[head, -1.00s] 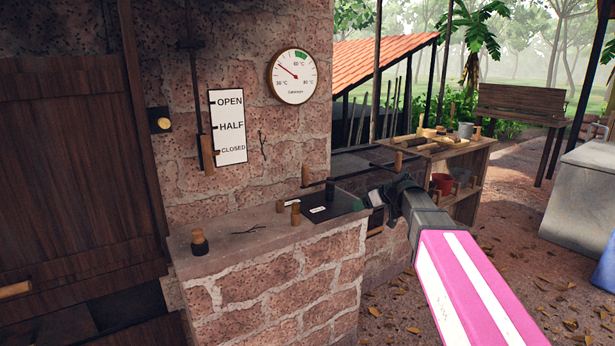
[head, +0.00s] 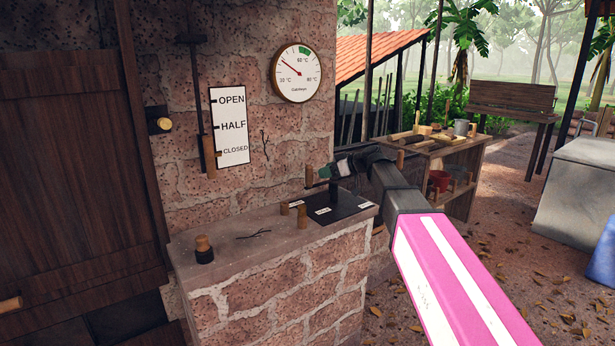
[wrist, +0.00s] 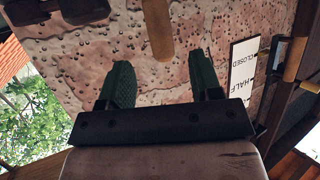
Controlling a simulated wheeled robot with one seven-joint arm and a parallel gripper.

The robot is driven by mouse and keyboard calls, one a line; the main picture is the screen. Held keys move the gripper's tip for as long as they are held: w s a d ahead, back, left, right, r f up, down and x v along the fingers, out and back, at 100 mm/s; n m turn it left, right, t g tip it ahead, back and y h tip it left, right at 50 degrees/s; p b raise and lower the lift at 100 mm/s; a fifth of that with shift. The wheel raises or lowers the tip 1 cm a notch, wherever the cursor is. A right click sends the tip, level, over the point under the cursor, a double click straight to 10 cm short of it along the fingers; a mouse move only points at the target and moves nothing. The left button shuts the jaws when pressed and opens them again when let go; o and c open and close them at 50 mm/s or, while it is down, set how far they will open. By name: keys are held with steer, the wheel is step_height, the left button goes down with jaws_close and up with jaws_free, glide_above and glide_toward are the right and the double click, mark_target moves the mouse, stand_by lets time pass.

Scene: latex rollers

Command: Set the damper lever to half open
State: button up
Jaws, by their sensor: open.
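The damper lever (head: 209,155) is a dark upright rod on the brick wall with a wooden handle at its lower end. Its handle is level with the CLOSED mark of the white sign (head: 230,127), which reads OPEN, HALF, CLOSED from top to bottom. In the wrist view the sign (wrist: 243,72) is at the right, upside down, with a wooden handle (wrist: 296,58) beside it. My gripper (head: 326,172) has green fingers and is right of the lever, apart from it. In the wrist view my gripper (wrist: 163,78) is open and empty.
A wooden peg-like handle (head: 309,177) is close to my fingers, above the ledge (head: 190,245). A black plate (head: 345,208) with labels and a dark post lies on the ledge. Wooden pegs (head: 302,215) and a knob (head: 203,247) stand there too. A round gauge (head: 297,73) hangs above.

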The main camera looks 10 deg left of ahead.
mark_target(309, 175)
steer(key=x, duration=0.8)
steer(key=shift+a+f, duration=0.1)
steer(key=shift+c, duration=0.3)
jaws_close()
